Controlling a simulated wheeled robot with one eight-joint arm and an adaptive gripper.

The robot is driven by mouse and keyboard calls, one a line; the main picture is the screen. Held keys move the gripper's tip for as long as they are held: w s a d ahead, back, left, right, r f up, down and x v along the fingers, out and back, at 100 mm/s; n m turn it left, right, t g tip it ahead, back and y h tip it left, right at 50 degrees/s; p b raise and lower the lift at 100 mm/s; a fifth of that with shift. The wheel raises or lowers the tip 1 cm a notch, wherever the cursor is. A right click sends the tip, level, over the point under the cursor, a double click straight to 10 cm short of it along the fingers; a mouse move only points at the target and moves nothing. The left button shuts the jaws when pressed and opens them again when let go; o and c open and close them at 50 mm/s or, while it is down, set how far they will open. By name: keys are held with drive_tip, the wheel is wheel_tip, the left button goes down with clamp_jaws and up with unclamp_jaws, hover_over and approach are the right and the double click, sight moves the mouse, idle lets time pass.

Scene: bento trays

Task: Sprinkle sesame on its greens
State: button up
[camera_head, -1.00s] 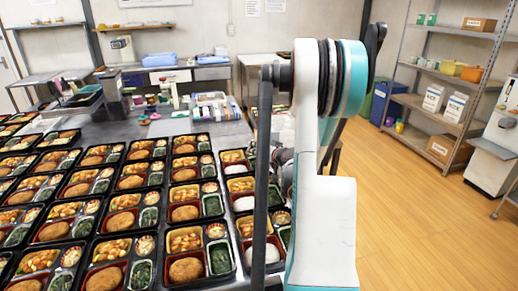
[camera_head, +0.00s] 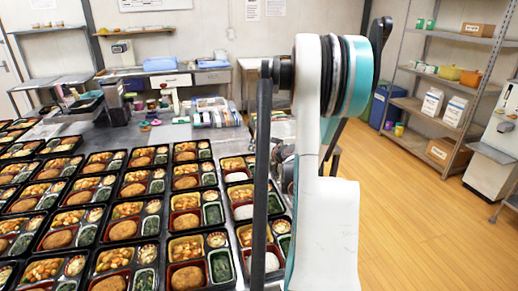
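Black bento trays stand in rows on a steel table. Greens (camera_head: 213,214) show in one tray (camera_head: 189,229) near the front. Greens (camera_head: 221,265) in the front tray lie below them. In the rightmost column, trays hold white rice (camera_head: 242,211), with greens (camera_head: 274,203) partly behind my arm. I see no sesame that I can make out on any greens. My arm stands at the right of the trays; my gripper is hidden behind it. No sesame container can be identified.
Coloured bottles and cups (camera_head: 155,108) and a rack of packets (camera_head: 215,113) stand at the table's far end. Metal shelves (camera_head: 410,98) with boxes are at the right. The wooden floor (camera_head: 420,220) between is clear.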

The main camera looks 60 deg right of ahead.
sight(257, 133)
wheel_tip(257, 133, up, 6)
drive_tip(key=p, duration=0.3)
drive_tip(key=shift+f, duration=0.15)
